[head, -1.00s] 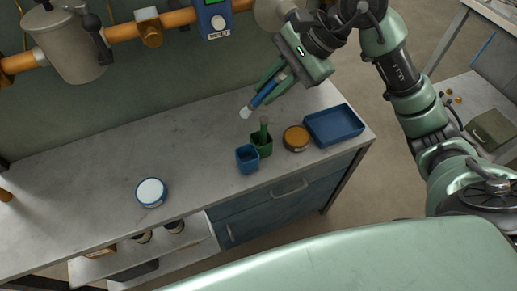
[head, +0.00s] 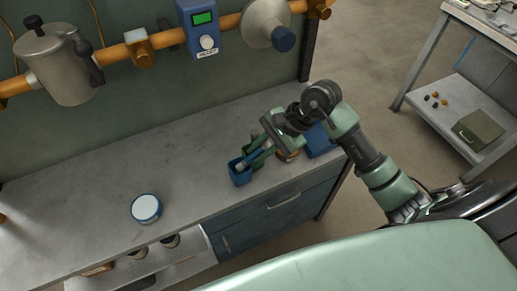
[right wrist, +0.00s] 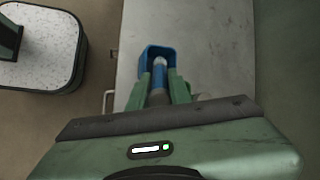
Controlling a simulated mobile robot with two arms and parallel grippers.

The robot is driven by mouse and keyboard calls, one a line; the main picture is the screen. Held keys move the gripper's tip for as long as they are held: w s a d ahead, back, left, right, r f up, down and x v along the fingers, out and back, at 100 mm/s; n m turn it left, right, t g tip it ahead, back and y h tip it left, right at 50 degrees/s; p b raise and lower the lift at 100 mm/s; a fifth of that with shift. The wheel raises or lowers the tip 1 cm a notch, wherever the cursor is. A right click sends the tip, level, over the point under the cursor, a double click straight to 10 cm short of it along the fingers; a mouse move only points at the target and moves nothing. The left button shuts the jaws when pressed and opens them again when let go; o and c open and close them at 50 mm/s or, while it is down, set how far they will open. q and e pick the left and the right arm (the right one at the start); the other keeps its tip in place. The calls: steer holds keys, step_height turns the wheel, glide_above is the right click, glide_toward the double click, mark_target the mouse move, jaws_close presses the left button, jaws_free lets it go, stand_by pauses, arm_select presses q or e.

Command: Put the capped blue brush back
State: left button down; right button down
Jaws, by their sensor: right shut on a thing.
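My right gripper (head: 258,153) is shut on the blue brush (head: 252,157), whose pale capped end points down and left. The brush tip is at the mouth of the square blue cup (head: 239,178) on the counter. In the right wrist view, the brush (right wrist: 159,77) lies between the two green fingers (right wrist: 160,92), its light tip over or just inside the blue cup (right wrist: 145,57). How deep it reaches I cannot tell. The green cup beside the blue one is mostly hidden by my gripper. My left gripper is not in view.
An orange-topped tin (head: 287,156) and a blue tray (head: 322,143) are partly hidden behind my right arm. A round white-lidded tin (head: 146,208) stands on the counter (head: 95,180) at left. The counter's middle is clear. A pipe with a blue control box (head: 200,28) runs behind.

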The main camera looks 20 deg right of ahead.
steer(key=shift+f+b, duration=0.35)
steer(key=shift+b, duration=0.15)
steer(key=c, duration=1.3)
jaws_free()
